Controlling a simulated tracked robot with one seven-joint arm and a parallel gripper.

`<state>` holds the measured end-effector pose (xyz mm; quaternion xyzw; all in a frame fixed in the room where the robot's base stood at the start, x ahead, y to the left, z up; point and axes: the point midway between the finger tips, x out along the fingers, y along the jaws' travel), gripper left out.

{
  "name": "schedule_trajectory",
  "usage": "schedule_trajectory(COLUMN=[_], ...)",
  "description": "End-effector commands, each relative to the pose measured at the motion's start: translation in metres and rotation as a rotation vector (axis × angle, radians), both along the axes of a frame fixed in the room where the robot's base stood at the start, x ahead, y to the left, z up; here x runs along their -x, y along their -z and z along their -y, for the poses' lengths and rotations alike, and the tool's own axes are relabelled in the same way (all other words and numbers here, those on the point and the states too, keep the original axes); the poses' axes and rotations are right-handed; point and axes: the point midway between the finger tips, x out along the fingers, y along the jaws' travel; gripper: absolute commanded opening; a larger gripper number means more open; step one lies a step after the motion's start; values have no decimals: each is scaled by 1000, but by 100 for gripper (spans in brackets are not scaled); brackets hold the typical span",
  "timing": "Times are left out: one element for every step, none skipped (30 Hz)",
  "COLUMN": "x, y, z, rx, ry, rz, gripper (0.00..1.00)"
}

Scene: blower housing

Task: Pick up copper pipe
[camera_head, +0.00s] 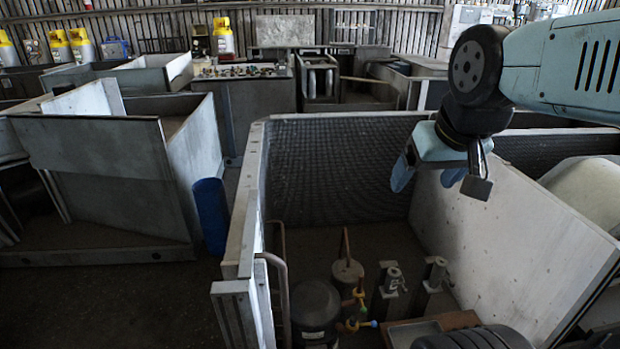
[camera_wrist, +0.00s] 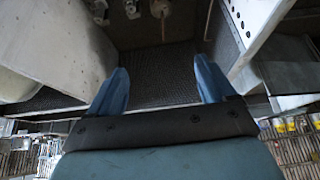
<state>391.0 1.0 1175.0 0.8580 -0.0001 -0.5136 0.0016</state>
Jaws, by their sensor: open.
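A thin copper pipe (camera_head: 346,245) stands upright from a round grey canister (camera_head: 347,277) inside the open housing. It appears small in the wrist view (camera_wrist: 163,30), near the top. A longer bent brownish pipe (camera_head: 284,300) runs along the housing's left wall; I cannot tell which of the two the task means. My gripper (camera_head: 428,180) is above the right part of the housing, well apart from both pipes. In the wrist view its two blue fingers (camera_wrist: 161,68) are spread, with nothing between them.
The housing's left wall (camera_head: 245,225) and pale right panel (camera_head: 510,245) enclose the parts. A dark compressor (camera_head: 316,305), yellow-handled valves (camera_head: 357,297) and grey fittings (camera_head: 390,285) crowd the canister. A blue cylinder (camera_head: 211,210) stands outside on the left. The housing's back floor is clear.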

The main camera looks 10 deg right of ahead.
Motion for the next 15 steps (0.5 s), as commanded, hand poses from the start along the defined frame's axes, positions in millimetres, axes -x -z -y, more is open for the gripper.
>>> schedule_trajectory(x=[0,-1,-2,-4,-7,-12,-16,-21,-28,-34,-41,-49,-55,-61,-69], y=[0,0,1,1,2,4,6,8,11,14,17,21,25,28,33], z=[0,0,0,0,0,0,0,7,12,12,12,12,11,11,10], rx=[0,0,-2,-4,-5,-8,-12,-15,-20,-24,-28,-34,-38,-42,-47], ry=[0,1,1,3,4,7,10,14,18,22,27,33,38,43,49], rz=[-1,-2,-4,-7,-10,-17,-22,-29,-39,-47,-54,-66,-73,-80,-91], gripper=[78,75,71,68,66,62,59,56,52,49,49,49,49,49,49])
